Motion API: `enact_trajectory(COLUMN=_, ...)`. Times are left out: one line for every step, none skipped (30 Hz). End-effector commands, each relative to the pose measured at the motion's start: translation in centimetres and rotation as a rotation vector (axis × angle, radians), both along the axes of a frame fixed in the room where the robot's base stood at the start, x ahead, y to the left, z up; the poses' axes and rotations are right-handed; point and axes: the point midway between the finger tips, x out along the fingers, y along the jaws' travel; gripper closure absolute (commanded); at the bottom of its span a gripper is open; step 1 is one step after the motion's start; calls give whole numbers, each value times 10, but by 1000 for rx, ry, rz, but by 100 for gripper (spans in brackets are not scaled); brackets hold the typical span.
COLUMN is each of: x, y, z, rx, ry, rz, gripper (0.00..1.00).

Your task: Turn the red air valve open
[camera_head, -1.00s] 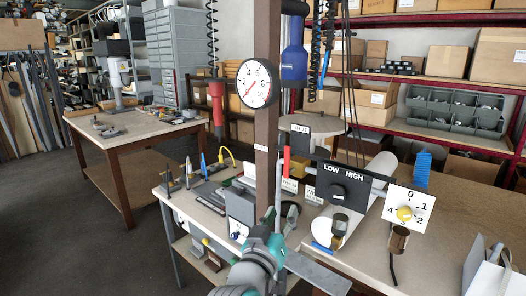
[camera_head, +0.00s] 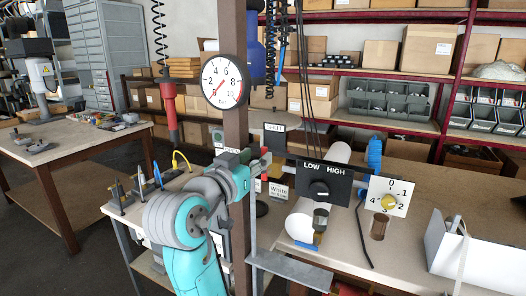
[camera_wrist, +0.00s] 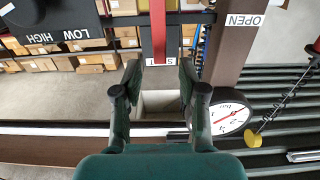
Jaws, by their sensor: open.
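The red valve handle (camera_wrist: 158,32) shows in the wrist view as a flat red bar coming down from the top edge, over a white label that it partly covers. My gripper (camera_wrist: 159,68) is open, with one finger on each side of the bar's line. The bar's lower end appears at or just beyond the fingertips; I cannot tell whether they touch it. A white OPEN label (camera_wrist: 244,20) is on the brown post to the right. In the head view my gripper (camera_head: 258,160) is beside the post, and the handle is largely hidden there.
The brown post (camera_head: 234,130) carries a round pressure gauge (camera_head: 224,81), its red needle pointing lower left. A black LOW/HIGH switch panel (camera_head: 320,182) and a white numbered dial plate (camera_head: 388,196) stand close right of my gripper. A red hanging tool (camera_head: 170,105) is to the left.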

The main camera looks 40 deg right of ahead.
Motion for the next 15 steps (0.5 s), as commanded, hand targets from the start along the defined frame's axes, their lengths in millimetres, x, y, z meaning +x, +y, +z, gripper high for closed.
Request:
enact_trajectory(x=3, y=-10, z=0, rx=1, ry=1, rz=-3, gripper=58)
enact_trajectory(x=4, y=-15, z=0, rx=1, ry=1, rz=-4, gripper=58)
enact_trajectory(x=7, y=-20, z=0, rx=1, ry=1, rz=-3, gripper=58)
enact_trajectory(x=8, y=-24, z=0, rx=1, ry=1, rz=-2, gripper=58)
enact_trajectory(x=9, y=-28, z=0, rx=-1, ry=2, rz=-3, gripper=58)
enact_trajectory(x=12, y=-32, z=0, rx=-1, ry=2, rz=-1, gripper=58)
enact_trajectory(x=13, y=-35, z=0, rx=-1, ry=2, rz=-1, gripper=58)
enact_trajectory(x=14, y=-38, z=0, rx=-1, ry=2, rz=-1, gripper=58)
enact_trajectory(x=15, y=-41, z=0, rx=0, ry=1, rz=-1, gripper=58)
enact_trajectory(x=15, y=-43, z=0, rx=0, ry=1, rz=-1, gripper=58)
enact_trajectory(x=16, y=-44, z=0, rx=0, ry=1, rz=0, gripper=58)
enact_trajectory(x=17, y=-46, z=0, rx=0, ry=1, rz=1, gripper=58)
enact_trajectory(x=17, y=-47, z=0, rx=0, ry=0, rz=1, gripper=58)
enact_trajectory(x=17, y=-47, z=0, rx=0, ry=0, rz=1, gripper=58)
enact_trajectory(x=18, y=-48, z=0, rx=0, ry=0, rz=1, gripper=58)
